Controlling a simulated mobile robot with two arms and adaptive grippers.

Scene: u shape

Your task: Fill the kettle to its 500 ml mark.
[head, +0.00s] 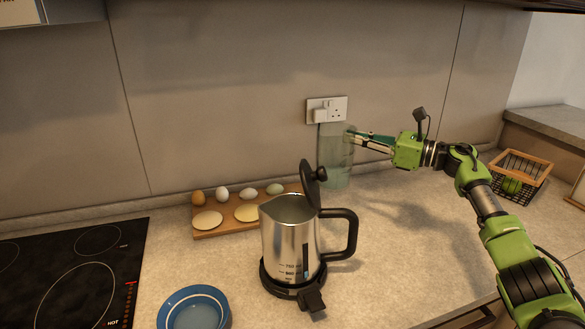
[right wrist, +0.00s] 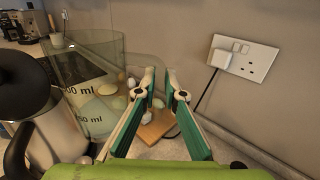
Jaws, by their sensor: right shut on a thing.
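The steel kettle (head: 289,240) stands upright on its black base, with its black lid (head: 308,180) raised and its handle to the right. Its front carries volume marks and a narrow window (head: 306,258); I cannot read the level surely. A clear jug (head: 335,170) is upright behind the kettle, near the wall; whether it touches the counter is unclear. My right gripper (head: 350,138) is shut on the jug near its upper right side. In the right wrist view the jug (right wrist: 95,75) shows ml marks, beside the gripper fingers (right wrist: 160,90). My left gripper is out of view.
A wooden board (head: 228,232) with several eggs and pale discs lies left of the kettle. A blue bowl (head: 194,310) is in front, beside the black hob (head: 70,270). A wall socket (head: 327,108) is above the jug. A wire basket (head: 518,175) stands right. Counter right of the kettle is clear.

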